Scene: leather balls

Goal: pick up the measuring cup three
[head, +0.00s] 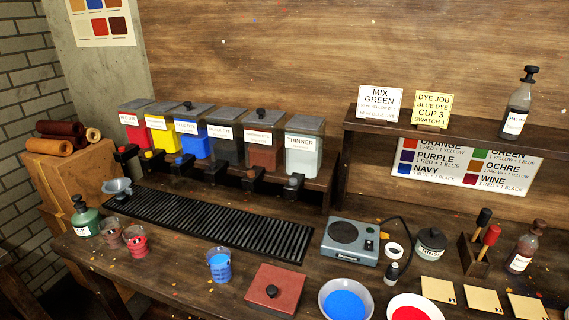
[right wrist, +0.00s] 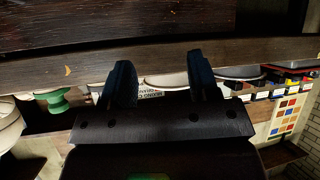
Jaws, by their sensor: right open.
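Three small measuring cups stand on the bench in the head view. One cup with blue on it (head: 219,264) stands alone at front centre. A greyish-brown cup (head: 111,232) and a red cup (head: 135,240) stand close together at the left. Their numbers are too small to read, so I cannot tell which is cup three. My right gripper (right wrist: 163,82) shows only in the right wrist view, its two dark fingers apart. A pale rounded thing and a small label show beyond the fingers, with nothing clearly held. My left gripper is not in view.
A black slatted rack (head: 200,222) lies behind the cups. A red lidded box (head: 274,291), a blue-filled bowl (head: 345,301) and a scale (head: 350,240) stand to the right. A card (head: 433,110) reads "dye job, blue dye, cup 3, swatch 1". Dye dispensers line the back.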

